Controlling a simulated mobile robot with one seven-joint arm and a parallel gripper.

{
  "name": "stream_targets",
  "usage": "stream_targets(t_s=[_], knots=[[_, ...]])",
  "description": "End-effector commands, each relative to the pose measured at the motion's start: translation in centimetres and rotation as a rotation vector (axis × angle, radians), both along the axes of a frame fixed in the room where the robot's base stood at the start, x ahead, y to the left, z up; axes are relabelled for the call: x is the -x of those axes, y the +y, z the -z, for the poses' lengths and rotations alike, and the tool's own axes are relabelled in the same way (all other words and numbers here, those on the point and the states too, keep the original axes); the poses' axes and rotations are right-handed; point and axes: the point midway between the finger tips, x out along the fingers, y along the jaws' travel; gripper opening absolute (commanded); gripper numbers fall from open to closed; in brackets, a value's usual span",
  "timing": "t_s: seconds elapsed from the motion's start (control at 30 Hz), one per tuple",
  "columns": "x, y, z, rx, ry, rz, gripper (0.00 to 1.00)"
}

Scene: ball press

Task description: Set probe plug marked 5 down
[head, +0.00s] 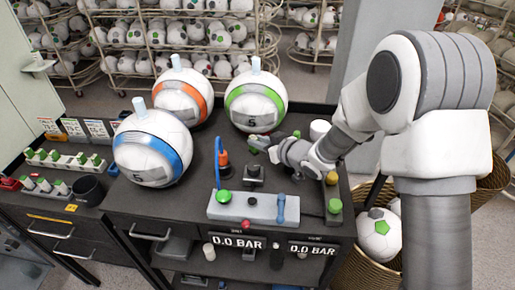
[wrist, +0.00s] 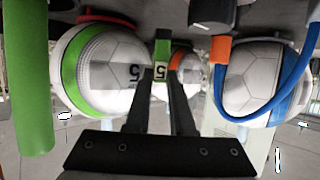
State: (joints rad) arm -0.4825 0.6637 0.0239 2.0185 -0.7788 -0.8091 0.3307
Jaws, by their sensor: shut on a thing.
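My gripper (head: 268,147) is above the dark bench, in front of the green-striped ball. In the wrist view my gripper (wrist: 161,78) is shut on a small green probe plug (wrist: 162,48), whose pale label reads 5. The plug is clear of the balls as far as I can tell. The green-striped ball (head: 256,104), also marked 5, stands at the back of the bench; in the wrist view it (wrist: 105,75) is upside down at left. An orange-striped ball (head: 183,98) and a blue-striped ball (head: 153,150) stand to its left.
A grey control block (head: 250,207) with a green button, red button and blue lever stands in front. An orange-tipped probe (head: 223,158) on a blue cable and a black block (head: 254,173) stand behind it. A plug rack (head: 68,162) is at left. A green post (head: 334,206) is at right.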

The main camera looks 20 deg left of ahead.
Motion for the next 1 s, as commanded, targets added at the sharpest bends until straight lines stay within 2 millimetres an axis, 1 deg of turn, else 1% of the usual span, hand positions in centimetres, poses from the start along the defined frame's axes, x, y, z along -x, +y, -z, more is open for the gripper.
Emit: stream_targets(t_s=[0.1,0.27,0.43,0.57,0.87,1.0], knots=[[-1.0,0.6,0.6,0.0,-0.001,0.0,0.0],[-1.4,0.8,1.3,0.0,0.001,0.0,0.0],[-1.3,0.8,3.5,0.002,0.002,-0.001,0.0],[-1.3,0.8,4.7,0.001,0.001,-0.001,0.0],[-1.3,0.8,4.9,0.0,-0.002,-0.001,0.0],[-1.3,0.8,5.4,0.0,-0.002,0.001,0.0]])
